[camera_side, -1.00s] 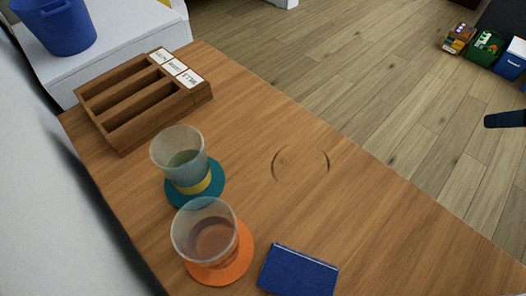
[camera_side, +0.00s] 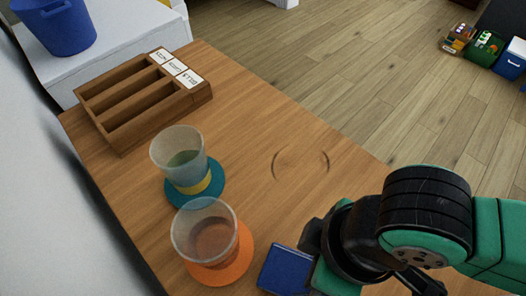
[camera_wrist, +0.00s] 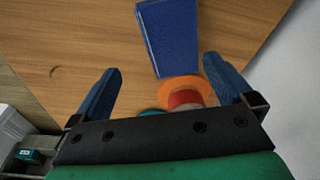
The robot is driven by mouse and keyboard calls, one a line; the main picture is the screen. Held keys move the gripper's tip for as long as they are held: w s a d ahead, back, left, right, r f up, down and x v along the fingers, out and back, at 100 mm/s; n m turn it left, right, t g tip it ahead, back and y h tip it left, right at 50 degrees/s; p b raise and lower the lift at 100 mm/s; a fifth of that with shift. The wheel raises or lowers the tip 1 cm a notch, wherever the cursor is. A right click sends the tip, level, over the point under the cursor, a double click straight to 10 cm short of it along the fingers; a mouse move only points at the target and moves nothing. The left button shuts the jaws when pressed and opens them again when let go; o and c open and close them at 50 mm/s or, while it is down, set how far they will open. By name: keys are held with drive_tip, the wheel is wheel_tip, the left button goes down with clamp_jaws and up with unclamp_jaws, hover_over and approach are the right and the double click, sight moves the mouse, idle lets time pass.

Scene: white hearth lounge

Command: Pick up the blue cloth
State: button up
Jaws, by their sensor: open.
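The blue cloth (camera_side: 285,270) lies folded flat on the wooden table near its front edge in the side view, its right part hidden behind my arm. In the wrist view the blue cloth (camera_wrist: 168,37) lies ahead of my fingertips, between their lines and nearer the right one. My gripper (camera_wrist: 162,75) is open, its two blue fingers apart with nothing held between them. In the side view its fingers are hidden by my wrist.
An orange coaster (camera_side: 238,272) with a clear cup (camera_side: 205,236) stands just left of the cloth. A teal coaster (camera_side: 215,190) with another cup (camera_side: 180,158) is behind it. A wooden slotted tray (camera_side: 130,110) sits at the far left. The table's middle is clear.

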sight(300, 275)
drive_tip(key=shift+s+a+f, duration=0.25)
drive_tip(key=shift+s, duration=0.25)
drive_tip(key=shift+a+f+n, duration=0.1)
drive_tip(key=shift+f+n, duration=0.1)
drive_tip(key=shift+n, duration=0.1)
drive_tip(key=shift+w+a+f, duration=0.1)
drive_tip(key=shift+a+f, duration=0.05)
drive_tip(key=shift+f, duration=1.15)
drive_tip(key=shift+a+f, duration=0.1)
drive_tip(key=shift+f, duration=1.15)
drive_tip(key=c, duration=1.2)
drive_tip(key=shift+r, duration=0.15)
wheel_tip(300, 275, up, 20)
